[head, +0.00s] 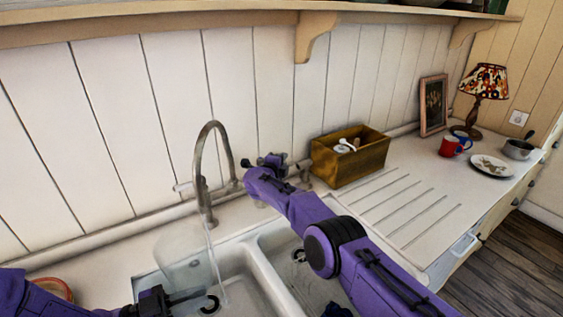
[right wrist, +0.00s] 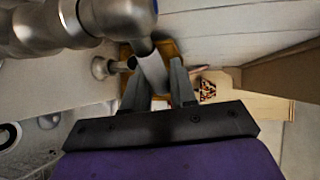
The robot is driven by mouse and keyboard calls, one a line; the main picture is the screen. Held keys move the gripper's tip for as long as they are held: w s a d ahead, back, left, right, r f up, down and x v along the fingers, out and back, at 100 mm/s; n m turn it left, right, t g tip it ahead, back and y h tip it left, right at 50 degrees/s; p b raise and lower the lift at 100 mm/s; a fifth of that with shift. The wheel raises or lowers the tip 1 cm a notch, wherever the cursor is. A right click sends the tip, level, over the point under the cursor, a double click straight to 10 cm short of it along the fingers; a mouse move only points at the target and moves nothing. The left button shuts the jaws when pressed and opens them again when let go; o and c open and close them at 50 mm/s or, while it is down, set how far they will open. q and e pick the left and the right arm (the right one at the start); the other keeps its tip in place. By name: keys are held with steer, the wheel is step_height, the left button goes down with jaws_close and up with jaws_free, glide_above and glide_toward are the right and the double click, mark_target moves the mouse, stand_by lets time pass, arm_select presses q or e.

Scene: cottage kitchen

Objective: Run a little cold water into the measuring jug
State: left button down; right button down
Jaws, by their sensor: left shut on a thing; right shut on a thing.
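The tap (head: 205,170) is a tall metal gooseneck over the double sink, and a thin stream of water (head: 211,250) falls from its spout. The measuring jug (head: 182,262) appears as a faint clear shape below the spout; its edges are hard to make out, and I cannot tell whether the stream falls inside it. My left gripper (head: 190,298) is shut at the jug, low in the left basin. My right gripper (head: 274,162) is shut on a tap lever right of the spout. The right wrist view shows the pale lever (right wrist: 150,70) between the fingers and a blue mark above it.
A wooden box (head: 350,165) stands close right of my right gripper. A red mug (head: 450,146), a plate (head: 491,166), a saucepan (head: 518,149), a lamp (head: 482,85) and a picture frame (head: 433,105) stand farther right. The grooved drainboard (head: 405,210) is clear.

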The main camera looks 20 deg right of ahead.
steer(key=c, duration=1)
jaws_free()
steer(key=shift+a, duration=0.15)
steer(key=shift+s+a+r, duration=0.1)
steer(key=shift+s+a, duration=0.05)
steer(key=v, duration=1.1)
steer(key=shift+s, duration=0.2)
steer(key=shift+o, duration=0.2)
